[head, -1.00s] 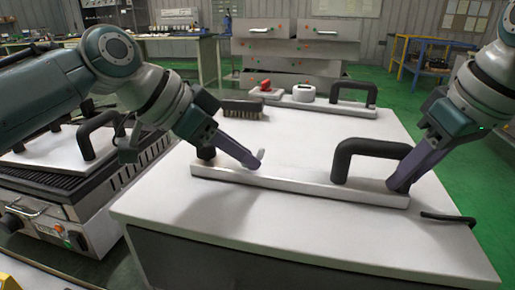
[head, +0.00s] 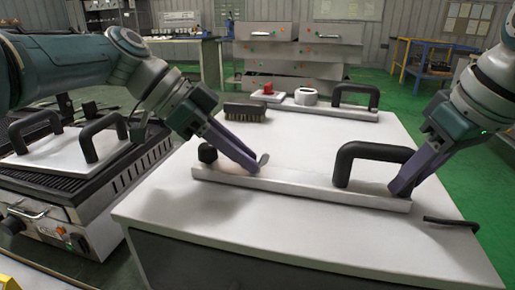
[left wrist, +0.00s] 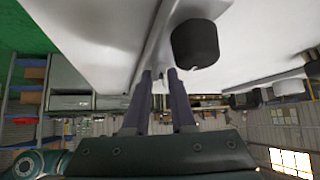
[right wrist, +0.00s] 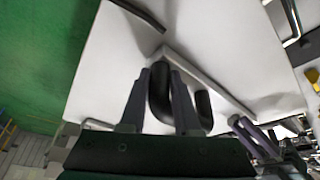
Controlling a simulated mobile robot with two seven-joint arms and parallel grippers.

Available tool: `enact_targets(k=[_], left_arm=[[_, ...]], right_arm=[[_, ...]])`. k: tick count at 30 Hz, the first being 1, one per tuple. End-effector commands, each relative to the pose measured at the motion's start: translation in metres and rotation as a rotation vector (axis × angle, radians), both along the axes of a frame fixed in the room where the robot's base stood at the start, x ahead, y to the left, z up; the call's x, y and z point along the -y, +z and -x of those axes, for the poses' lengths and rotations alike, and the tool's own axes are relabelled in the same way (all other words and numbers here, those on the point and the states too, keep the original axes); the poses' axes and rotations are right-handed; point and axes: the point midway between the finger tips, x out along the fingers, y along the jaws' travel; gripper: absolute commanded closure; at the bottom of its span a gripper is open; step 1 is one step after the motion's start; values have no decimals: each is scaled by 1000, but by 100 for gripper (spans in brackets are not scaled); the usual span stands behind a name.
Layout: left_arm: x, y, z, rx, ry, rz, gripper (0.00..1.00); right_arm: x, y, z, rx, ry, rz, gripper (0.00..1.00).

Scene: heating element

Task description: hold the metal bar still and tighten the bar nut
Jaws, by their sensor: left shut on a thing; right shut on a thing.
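The long pale metal bar (head: 305,186) lies along the table's front, with a black arched handle (head: 375,150) near its right end. My right gripper (head: 398,191) is shut on the bar's right end, and the bar also shows in the right wrist view (right wrist: 215,88). My left gripper (head: 253,168) is shut at the bar's left part, on a small bright metal piece (head: 264,159) that seems to be the bar nut. The fingers mostly hide it. A black knob (head: 207,153) stands beside the left gripper, also in the left wrist view (left wrist: 195,44).
A black bent rod (head: 450,222) lies at the table's right edge. A brush (head: 245,112), a white roll (head: 305,97) and another handled bar (head: 335,110) sit at the back. A grill (head: 95,180) stands left. The table's middle is clear.

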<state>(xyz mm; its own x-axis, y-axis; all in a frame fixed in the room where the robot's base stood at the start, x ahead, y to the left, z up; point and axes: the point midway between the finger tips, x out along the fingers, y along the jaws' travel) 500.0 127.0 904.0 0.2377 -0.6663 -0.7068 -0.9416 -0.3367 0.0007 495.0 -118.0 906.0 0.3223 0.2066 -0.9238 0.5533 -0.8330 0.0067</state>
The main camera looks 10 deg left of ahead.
Motion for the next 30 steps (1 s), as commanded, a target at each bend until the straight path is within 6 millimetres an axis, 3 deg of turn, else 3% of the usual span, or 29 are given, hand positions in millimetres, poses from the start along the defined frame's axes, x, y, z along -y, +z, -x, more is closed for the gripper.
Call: enact_targets(k=[10,11,18,30], left_arm=[[0,-2,2,-8,-3,0,100],[0,-2,2,-8,-3,0,73],[0,-1,1,-4,-1,0,47],[-5,5,2,-1,-1,2,47]], right_arm=[[2,1,-1,3,-4,3,100],[2,1,-1,3,-4,3,100],[1,0,-1,2,-2,3,100],[1,0,0,0,-1,2,100]])
